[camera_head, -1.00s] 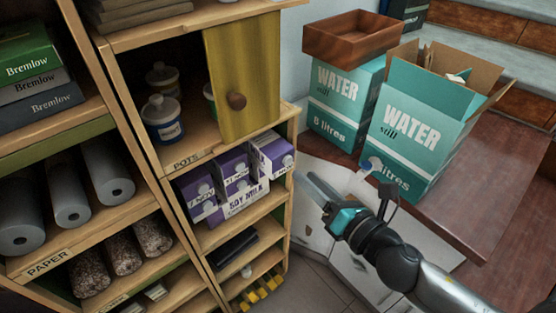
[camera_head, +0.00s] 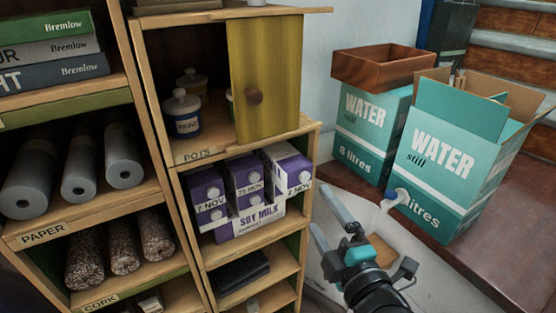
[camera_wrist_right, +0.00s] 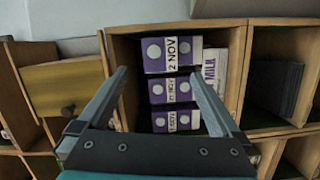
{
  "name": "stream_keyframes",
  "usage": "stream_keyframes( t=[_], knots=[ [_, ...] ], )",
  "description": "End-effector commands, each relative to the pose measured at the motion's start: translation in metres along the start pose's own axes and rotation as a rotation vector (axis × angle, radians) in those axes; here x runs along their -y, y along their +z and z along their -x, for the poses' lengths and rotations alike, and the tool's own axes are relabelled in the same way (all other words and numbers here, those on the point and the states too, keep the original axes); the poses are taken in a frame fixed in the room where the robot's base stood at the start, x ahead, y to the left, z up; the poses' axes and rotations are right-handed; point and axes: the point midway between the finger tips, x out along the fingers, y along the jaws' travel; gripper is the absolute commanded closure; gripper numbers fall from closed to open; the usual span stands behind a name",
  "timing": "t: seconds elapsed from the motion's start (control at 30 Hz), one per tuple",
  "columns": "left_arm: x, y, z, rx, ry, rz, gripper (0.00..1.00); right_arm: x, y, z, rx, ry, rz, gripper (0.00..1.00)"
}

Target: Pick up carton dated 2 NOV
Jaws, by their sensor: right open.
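The carton dated 2 NOV (camera_head: 290,171) is purple and white with a round white cap. It is at the right end of a row of soy milk cartons on a shelf. In the right wrist view it is the top carton (camera_wrist_right: 178,52), and its date is readable. The middle carton (camera_head: 247,184) and the left carton, dated 7 NOV (camera_head: 208,205), stand beside it. My right gripper (camera_head: 325,210) is open and empty, to the right of the cartons and apart from them. In the wrist view its fingers (camera_wrist_right: 159,75) point towards the row. My left gripper is out of view.
A white SOY MILK tray (camera_head: 262,219) fronts the cartons. Shelf side walls bound the compartment closely. A yellow sliding door (camera_head: 266,80) covers part of the pots shelf above. Water boxes (camera_head: 445,165) stand on a brown surface at right, one carrying a wooden tray (camera_head: 383,67).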

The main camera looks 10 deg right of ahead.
Motion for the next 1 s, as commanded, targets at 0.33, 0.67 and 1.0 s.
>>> stream_keyframes(
  t=[0.33,0.67,1.0],
  knots=[
    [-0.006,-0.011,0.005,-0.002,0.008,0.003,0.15,0.000,0.001,-0.042,0.000,0.003,0.003,0.00],
    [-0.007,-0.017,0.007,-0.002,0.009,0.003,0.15,0.000,0.001,-0.058,0.000,0.000,0.004,0.00],
    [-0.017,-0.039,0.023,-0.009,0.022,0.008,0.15,0.000,0.006,-0.092,0.000,0.001,0.003,0.00]
  ],
)
